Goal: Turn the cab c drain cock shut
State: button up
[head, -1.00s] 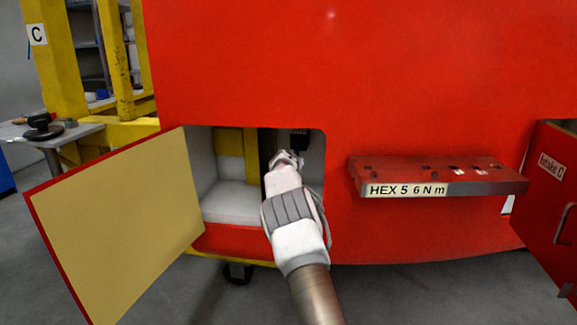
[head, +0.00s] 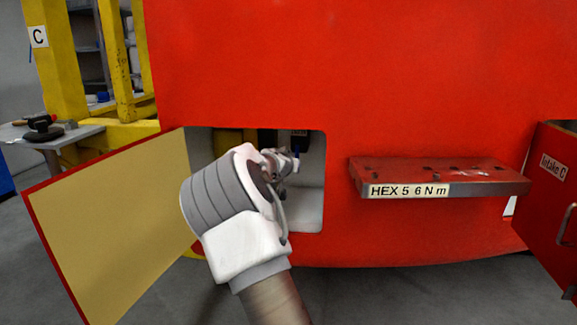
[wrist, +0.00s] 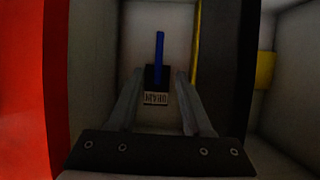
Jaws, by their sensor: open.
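The drain cock shows in the wrist view as a blue lever (wrist: 159,57) on a black body (wrist: 157,78). A DRAIN label (wrist: 155,98) reads upside down beside it. The lever points up in the wrist picture. In the head view the cock's dark body (head: 299,142) is high in the right part of the open recess, with a bit of blue below. My gripper (wrist: 159,76) is open, its fingers either side of the cock in the picture; I see no contact. In the head view my gripper (head: 287,163) is inside the recess mouth, partly hidden by my wrist.
The recess is in a red nosecone (head: 400,80). Its open door (head: 115,225) hangs at left. A red shelf marked HEX 5 6 N m (head: 440,178) juts out to the right. The Intake C door (head: 550,190) stands open at far right. Yellow parts (wrist: 265,68) are inside the recess.

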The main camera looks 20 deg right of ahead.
jog(key=shift+v, duration=1.25)
jog(key=s+a+r+m+g+y, duration=0.1)
jog(key=s+r+g+y, duration=0.15)
jog(key=s, duration=1.25)
jog(key=s+a+f+n+g+y, duration=0.1)
jog(key=s+a+n+y, duration=0.15)
jog(key=s+a, duration=0.6)
jog(key=s+a+n+g+y, duration=0.1)
jog(key=s+a+n, duration=0.25)
jog(key=s, duration=1.05)
jog(key=s+a+f+n+g+y, duration=0.1)
jog(key=s+a+n+y, duration=0.1)
jog(key=s+a, duration=0.7)
notch_tip(320, 180, up, 28)
jog(key=s+d+p, duration=0.1)
jog(key=s+p, duration=0.1)
jog(key=p, duration=2.6)
jog(key=shift+d, duration=0.4)
